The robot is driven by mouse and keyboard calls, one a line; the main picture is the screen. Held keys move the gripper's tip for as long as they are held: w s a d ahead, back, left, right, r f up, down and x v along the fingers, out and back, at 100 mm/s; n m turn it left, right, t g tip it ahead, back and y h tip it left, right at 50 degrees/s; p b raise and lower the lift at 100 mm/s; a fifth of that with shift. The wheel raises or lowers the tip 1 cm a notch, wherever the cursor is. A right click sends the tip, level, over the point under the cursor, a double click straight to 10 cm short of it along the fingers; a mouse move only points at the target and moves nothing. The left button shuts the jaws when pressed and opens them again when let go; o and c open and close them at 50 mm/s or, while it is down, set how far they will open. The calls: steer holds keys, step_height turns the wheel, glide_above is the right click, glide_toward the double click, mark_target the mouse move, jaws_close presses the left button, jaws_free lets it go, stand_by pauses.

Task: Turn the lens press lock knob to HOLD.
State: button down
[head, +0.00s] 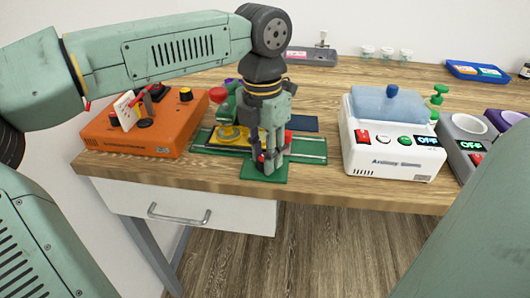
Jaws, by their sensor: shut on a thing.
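The lens press is the green device in the middle of the table, with a green base (312,147), a yellow plate (197,138) and a green upright (228,106) with red and purple parts at its top. My gripper (267,163) points down at the front of the press and hides part of it. It is shut on a small red part (261,157), which looks like the lock knob, above a green front plate (264,173). The fingers cover most of this knob. Its turned position and any HOLD mark cannot be read.
A white lens device (393,155) with a blue lid stands at right, beside a grey unit (459,132). A blue tray (476,71) and small jars (386,53) are at the back. A drawer (190,208) is below the front edge.

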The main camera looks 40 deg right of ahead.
steer(key=shift+m, duration=0.3)
steer(key=m, duration=0.3)
steer(key=shift+m, duration=0.4)
steer(key=m, duration=0.4)
steer(key=shift+s+m+p, duration=0.1)
steer(key=shift+m+p, duration=0.2)
steer(key=m, duration=0.4)
steer(key=shift+m, duration=2.1)
steer(key=c, duration=1.3)
jaws_free()
